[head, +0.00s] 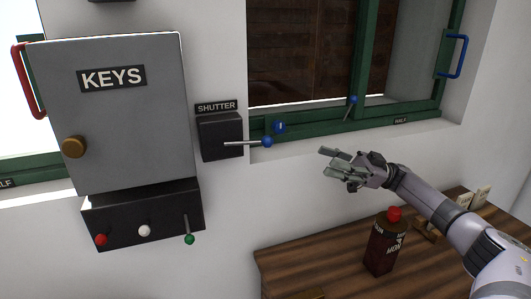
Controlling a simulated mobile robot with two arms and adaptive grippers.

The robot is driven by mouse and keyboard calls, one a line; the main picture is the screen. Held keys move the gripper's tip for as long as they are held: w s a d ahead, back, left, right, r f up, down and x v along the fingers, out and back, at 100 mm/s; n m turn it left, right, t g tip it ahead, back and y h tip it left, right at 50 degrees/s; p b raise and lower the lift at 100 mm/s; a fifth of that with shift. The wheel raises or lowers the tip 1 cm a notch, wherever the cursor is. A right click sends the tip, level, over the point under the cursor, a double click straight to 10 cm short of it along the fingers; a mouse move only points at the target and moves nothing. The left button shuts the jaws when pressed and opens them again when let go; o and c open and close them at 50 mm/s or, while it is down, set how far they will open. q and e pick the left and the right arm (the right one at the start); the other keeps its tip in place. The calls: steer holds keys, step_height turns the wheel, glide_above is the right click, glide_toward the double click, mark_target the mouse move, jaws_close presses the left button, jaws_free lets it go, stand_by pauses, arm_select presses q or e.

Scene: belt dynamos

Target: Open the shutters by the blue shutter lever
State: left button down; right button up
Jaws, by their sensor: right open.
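The blue shutter lever (267,141) is a silver rod with a blue ball end. It sticks out to the right from a black box (221,136) labelled SHUTTER on the white wall. My left gripper is not in view.
A grey KEYS cabinet (120,115) hangs at left, above a black panel (150,213) with red, white and green knobs. A dark bottle (384,248) with a red cap stands on the wooden table (320,255) below my right arm. A blue handle (459,57) is on the window at right.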

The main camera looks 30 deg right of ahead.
steer(key=p, duration=0.8)
glide_toward(266, 139)
steer(key=x, duration=0.8)
steer(key=shift+w+a+f, duration=0.1)
steer(key=shift+w+f, duration=0.05)
steer(key=shift+w, duration=0.25)
steer(key=shift+w+a, duration=0.2)
steer(key=shift+a, duration=0.3)
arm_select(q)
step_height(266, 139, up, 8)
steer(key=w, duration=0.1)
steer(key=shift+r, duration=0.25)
arm_select(e)
steer(key=shift+c, duration=0.3)
jaws_close()
